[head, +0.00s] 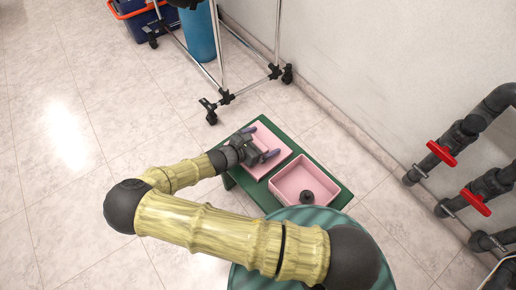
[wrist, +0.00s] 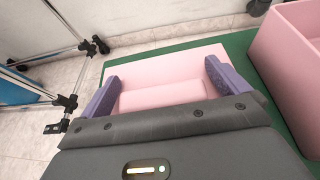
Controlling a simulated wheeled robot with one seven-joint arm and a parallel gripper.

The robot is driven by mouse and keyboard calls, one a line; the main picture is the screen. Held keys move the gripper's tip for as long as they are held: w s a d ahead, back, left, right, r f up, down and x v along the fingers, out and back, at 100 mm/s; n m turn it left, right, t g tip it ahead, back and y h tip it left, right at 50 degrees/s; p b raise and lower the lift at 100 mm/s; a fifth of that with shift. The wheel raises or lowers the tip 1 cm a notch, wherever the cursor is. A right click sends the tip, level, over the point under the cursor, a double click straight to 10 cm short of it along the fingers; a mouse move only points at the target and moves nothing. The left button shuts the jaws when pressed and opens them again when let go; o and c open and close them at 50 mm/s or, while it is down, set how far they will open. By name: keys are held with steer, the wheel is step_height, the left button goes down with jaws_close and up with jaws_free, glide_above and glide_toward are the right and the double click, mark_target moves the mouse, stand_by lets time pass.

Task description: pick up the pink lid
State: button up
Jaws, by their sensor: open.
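The pink lid (head: 268,134) lies on a low green table (head: 332,178), on the left of a pink box. My gripper (head: 259,143) is over the lid, with its two purple fingers spread apart. In the wrist view the lid (wrist: 165,65) shows between and beyond the fingers of my gripper (wrist: 162,74). The gripper is open and appears to hold nothing. The gripper body hides the lid's near part. I cannot tell whether the fingers touch the lid.
The open pink box (head: 290,182) holds a small dark object (head: 307,197). A wheeled metal rack (head: 222,62) stands behind the table. A wall is on the right, with dark pipes and red valve handles (head: 441,153). A round teal surface (head: 300,216) is at the front. The tiled floor at left is clear.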

stand_by(0.3)
steer(key=c, duration=1.1)
step_height(320, 180, up, 10)
steer(key=p, duration=0.5)
steer(key=shift+c, duration=0.2)
steer(key=w+d+r+n+t+y+p, duration=0.25)
steer(key=w+d+n, duration=0.2)
steer(key=d, duration=0.65)
steer(key=w+d+r+n+t+y, duration=0.1)
steer(key=w+r+n+t+y, duration=0.1)
steer(key=w+r+y, duration=0.1)
step_height(320, 180, up, 2)
steer(key=shift+r+y+b, duration=0.15)
steer(key=shift+y+b, duration=0.2)
steer(key=shift+y, duration=0.2)
